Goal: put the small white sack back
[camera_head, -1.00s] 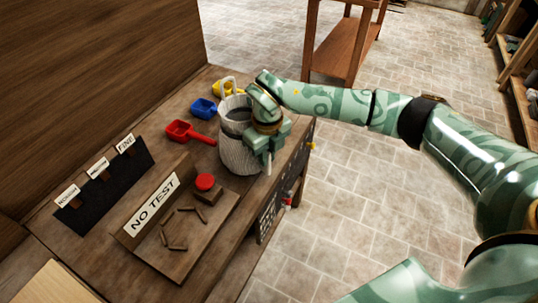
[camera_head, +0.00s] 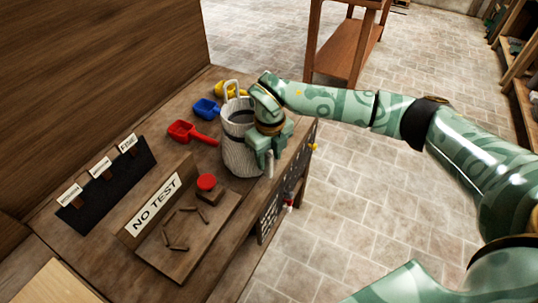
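The gripper hides part of the sack's rim and right side. One fingertip shows below the gripper body; I cannot tell whether the fingers hold the sack's wall. My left gripper is out of view.
Red (camera_head: 188,132), blue (camera_head: 207,109) and yellow (camera_head: 226,90) scoops lie left of and behind the sack. A wooden stand (camera_head: 340,50) stands beyond the bench on open tiled floor.

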